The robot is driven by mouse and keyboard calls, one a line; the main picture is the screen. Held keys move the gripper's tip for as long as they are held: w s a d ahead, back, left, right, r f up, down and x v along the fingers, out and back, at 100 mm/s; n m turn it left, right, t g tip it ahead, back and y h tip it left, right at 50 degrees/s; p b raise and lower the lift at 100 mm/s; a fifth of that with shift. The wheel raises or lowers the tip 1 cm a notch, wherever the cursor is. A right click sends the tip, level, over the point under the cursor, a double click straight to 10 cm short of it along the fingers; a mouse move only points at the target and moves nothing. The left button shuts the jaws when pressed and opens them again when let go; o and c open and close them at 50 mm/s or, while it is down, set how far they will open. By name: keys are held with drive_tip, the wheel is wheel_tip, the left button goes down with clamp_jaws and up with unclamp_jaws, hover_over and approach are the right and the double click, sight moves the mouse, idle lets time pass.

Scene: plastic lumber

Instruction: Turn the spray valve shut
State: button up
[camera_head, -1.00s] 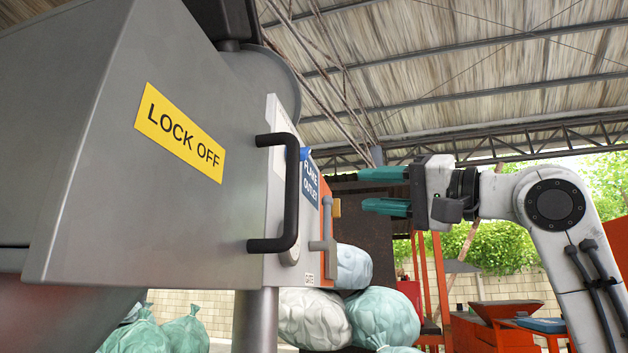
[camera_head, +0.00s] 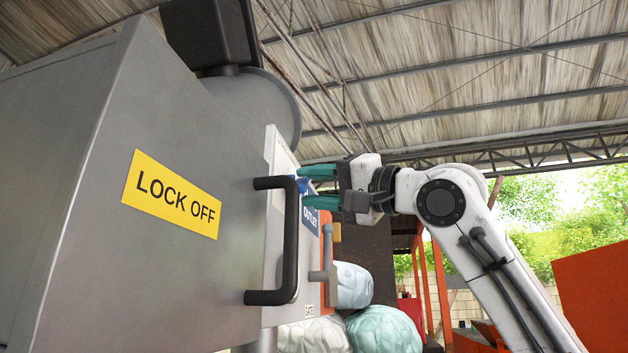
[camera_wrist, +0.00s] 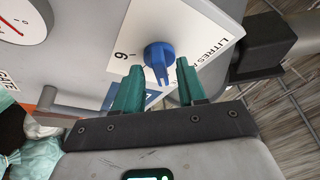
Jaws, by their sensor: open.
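The spray valve appears as a blue knob (camera_wrist: 160,58) with a pointer-like grip, on a white plate marked "LITRES" and "6" (camera_wrist: 125,55) in the wrist view. In the head view only a bit of blue (camera_head: 303,186) shows past the black handle. My gripper (camera_wrist: 158,77) is open, its two teal fingers pointing at the knob, one on each side of its lower grip. I cannot tell whether they touch it.
The grey machine housing (camera_head: 95,260) with a yellow "LOCK OFF" label (camera_head: 172,193) fills the left. A black bar handle (camera_head: 289,240) and a grey lever (camera_head: 327,262) stick out near my gripper. Wrapped bales (camera_head: 385,330) lie below. A round gauge (camera_wrist: 20,18) is beside the plate.

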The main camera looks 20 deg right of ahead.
drive_tip(key=shift+w+a, duration=0.1)
drive_tip(key=shift+w, duration=0.05)
clamp_jaws()
idle(0.4)
